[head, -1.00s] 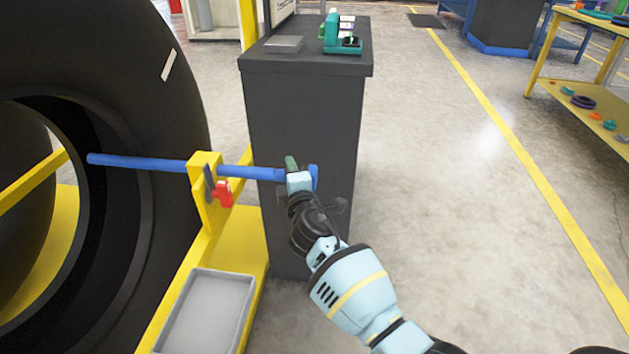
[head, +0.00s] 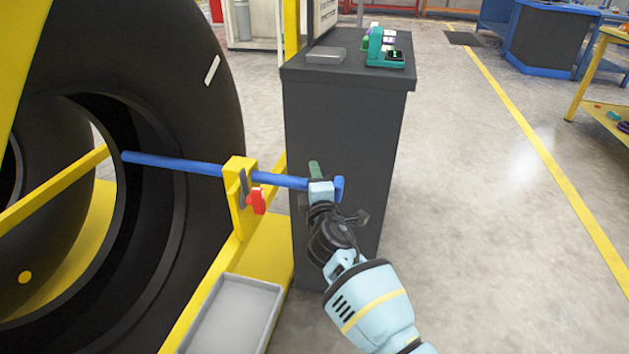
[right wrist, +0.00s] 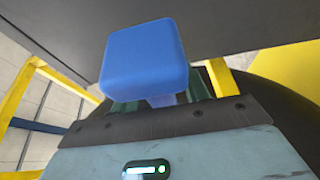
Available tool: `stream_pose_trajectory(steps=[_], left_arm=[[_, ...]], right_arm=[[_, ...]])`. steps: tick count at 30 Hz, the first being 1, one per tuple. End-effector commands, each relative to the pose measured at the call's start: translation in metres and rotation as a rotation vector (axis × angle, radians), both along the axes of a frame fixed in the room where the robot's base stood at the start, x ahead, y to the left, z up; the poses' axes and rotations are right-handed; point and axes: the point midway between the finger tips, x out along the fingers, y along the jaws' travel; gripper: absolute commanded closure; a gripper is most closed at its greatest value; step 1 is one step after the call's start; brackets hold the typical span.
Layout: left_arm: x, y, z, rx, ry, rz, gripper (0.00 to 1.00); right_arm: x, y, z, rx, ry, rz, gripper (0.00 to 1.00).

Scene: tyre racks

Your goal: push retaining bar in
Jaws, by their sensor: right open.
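The blue retaining bar (head: 180,166) runs level through the yellow bracket (head: 243,205) and into the opening of the large black tyre (head: 200,100). A red latch or clip (head: 257,200) sits on the bracket. The bar's right end has a blue end block (head: 339,188), which fills the middle of the right wrist view (right wrist: 145,58). My right gripper (head: 318,178) is at the bar just left of this block, its fingers open around the bar. The fingertips are partly hidden, so contact is unclear. My left gripper is not in view.
A dark cabinet (head: 345,110) stands close behind the bar's right end, with a teal device (head: 386,47) on top. A grey tray (head: 235,315) lies on the yellow rack below the bracket. Open floor (head: 480,200) lies to the right.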

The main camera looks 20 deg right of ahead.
Motion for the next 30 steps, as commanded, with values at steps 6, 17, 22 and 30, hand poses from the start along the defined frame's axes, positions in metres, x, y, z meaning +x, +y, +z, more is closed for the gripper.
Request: stream_pose_trajectory(steps=[6, 17, 22, 30], left_arm=[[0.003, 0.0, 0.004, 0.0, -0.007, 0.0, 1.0], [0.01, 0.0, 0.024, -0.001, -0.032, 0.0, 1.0], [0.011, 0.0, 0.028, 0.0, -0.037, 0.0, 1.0], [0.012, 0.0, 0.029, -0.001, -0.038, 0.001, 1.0]], right_arm=[[-0.008, 0.001, 0.0, 0.0, 0.001, -0.001, 0.55], [-0.057, 0.009, 0.002, 0.001, -0.001, 0.0, 0.55], [-0.072, 0.012, 0.001, 0.0, 0.0, 0.001, 0.55], [-0.077, 0.013, 0.0, 0.0, 0.0, 0.001, 0.55]])
